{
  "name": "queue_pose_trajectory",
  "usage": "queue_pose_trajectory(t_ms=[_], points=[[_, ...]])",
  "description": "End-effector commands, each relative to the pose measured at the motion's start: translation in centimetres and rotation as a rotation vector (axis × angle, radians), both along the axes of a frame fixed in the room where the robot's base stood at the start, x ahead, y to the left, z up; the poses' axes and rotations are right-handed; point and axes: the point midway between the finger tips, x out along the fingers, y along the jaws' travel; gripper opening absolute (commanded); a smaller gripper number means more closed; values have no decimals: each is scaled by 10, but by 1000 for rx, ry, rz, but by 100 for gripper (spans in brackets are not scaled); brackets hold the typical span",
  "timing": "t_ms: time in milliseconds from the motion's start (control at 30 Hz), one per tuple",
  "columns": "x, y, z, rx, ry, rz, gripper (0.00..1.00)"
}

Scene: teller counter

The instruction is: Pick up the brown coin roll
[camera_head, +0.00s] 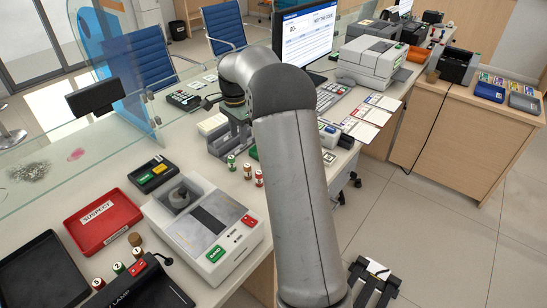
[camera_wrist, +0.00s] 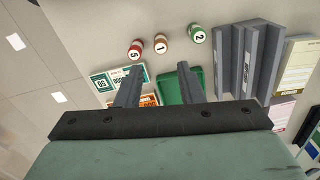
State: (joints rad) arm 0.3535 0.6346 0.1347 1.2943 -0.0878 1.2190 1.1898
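The brown coin roll (camera_wrist: 161,44) stands upright in the wrist view, its top marked 1. A red roll (camera_wrist: 135,50) marked 5 is on its left, and a green roll (camera_wrist: 196,34) marked 2 is on its right. My gripper (camera_wrist: 159,68) is open and empty. The brown roll appears just past the fingertips, roughly in line with the gap, and is not between them. In the head view the brown roll (camera_head: 247,171) stands on the counter between the green and red ones. My arm partly hides the gripper there.
A green tray (camera_wrist: 172,92) and banknotes (camera_wrist: 103,83) lie below the fingers. A grey divided holder (camera_wrist: 246,62) stands at right. Another group of coin rolls (camera_head: 118,268) stands at front left near a red SUSPECT tray (camera_head: 108,218) and a white counting machine (camera_head: 180,222).

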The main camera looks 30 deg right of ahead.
Motion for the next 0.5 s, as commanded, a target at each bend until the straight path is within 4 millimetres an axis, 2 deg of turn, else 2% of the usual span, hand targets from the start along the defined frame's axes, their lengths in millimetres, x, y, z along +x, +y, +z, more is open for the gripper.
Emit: queue_pose_trajectory(t_ms=[167, 500], points=[[6, -6, -16, 5, 3, -39, 35], [5, -6, -88, 4, 4, -37, 35]])
